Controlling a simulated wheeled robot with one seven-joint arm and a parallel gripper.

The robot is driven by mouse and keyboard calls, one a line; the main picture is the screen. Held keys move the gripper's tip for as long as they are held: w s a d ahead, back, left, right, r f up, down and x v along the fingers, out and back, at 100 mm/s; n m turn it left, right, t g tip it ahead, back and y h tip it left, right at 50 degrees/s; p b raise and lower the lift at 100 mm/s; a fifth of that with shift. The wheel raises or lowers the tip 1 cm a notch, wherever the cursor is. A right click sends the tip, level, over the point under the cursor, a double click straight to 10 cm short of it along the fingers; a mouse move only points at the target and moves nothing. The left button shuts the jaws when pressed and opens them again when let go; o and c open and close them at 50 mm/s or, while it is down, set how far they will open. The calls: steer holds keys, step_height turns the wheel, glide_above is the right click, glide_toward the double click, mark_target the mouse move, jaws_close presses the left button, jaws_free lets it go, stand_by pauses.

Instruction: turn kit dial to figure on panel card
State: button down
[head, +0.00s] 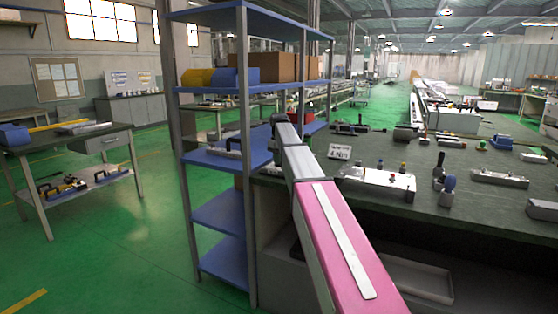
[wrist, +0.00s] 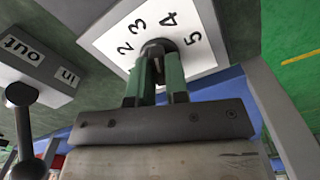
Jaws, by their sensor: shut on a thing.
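In the wrist view a white dial plate (wrist: 200,37) carries the printed figures 2, 3, 4 and 5 around a dark round dial knob (wrist: 153,47). My gripper (wrist: 158,68) has its two green fingers closed around the knob. The fingers and palm hide the lower part of the plate, and I cannot tell which figure the knob points at. In the head view a small white card (head: 340,152) stands on the dark bench and appears to read "4 Nm". My arm hides the dial and fingertips there.
A grey box (wrist: 35,72) marked "in" and "out", with a dark ball-ended lever (wrist: 20,97), stands left of the dial plate. A blue shelf rack (head: 243,90) stands beside my arm. The dark bench (head: 440,225) holds several tools and fixtures.

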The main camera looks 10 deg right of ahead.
steer(key=shift+m, duration=2.2)
steer(key=c, duration=1.1)
jaws_free()
steer(key=shift+r, duration=0.1)
step_height(320, 180, up, 11)
steer(key=shift+f, duration=0.2)
